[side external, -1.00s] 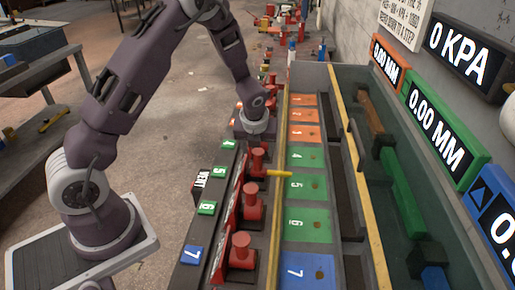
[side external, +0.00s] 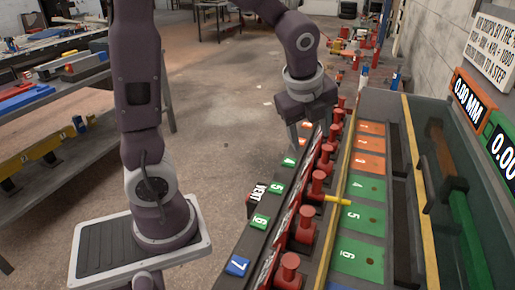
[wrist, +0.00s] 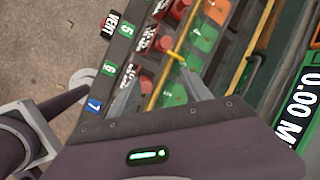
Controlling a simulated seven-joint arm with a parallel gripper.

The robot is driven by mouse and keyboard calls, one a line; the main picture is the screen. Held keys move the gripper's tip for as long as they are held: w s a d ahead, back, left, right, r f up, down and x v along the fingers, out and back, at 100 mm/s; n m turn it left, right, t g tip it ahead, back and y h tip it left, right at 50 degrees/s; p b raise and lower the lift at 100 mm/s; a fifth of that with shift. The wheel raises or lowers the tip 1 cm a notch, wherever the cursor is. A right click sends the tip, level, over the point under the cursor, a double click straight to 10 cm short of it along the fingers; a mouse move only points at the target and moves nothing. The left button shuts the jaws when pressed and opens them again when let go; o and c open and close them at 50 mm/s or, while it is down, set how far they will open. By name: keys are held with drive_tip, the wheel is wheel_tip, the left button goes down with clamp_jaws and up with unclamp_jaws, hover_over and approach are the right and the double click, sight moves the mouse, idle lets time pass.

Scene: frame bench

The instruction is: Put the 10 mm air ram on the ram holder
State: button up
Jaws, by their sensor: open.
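My gripper (side external: 308,128) points down over the left side of the numbered bench, beside the green label 4 (side external: 288,161) in the side view. In the wrist view my gripper (wrist: 158,84) has its two fingers apart, with nothing seen held between them. A row of red posts (side external: 303,231) stands along the bench; one has a yellow lever (side external: 337,199), which also shows beyond the fingertips in the wrist view (wrist: 177,57). I cannot tell which part is the 10 mm air ram or the ram holder.
Orange and green numbered plates (side external: 361,222) lie right of a yellow rail (side external: 347,150). A trough farther right holds a green bar (side external: 467,235). Display boxes (side external: 470,98) stand along the wall. Open floor (side external: 225,150) lies left of the bench.

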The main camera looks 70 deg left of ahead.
drive_tip(key=s+d+r+n+h, duration=0.1)
drive_tip(key=s+d+r+n, duration=0.1)
drive_tip(key=s+n, duration=0.7)
drive_tip(key=s+d+r+n+t+h, duration=0.1)
drive_tip(key=s+d+r+n, duration=0.2)
drive_tip(key=s+n, duration=0.6)
drive_tip(key=shift+s+d+n+t, duration=0.3)
drive_tip(key=shift+d, duration=0.75)
drive_tip(key=shift+r, duration=0.15)
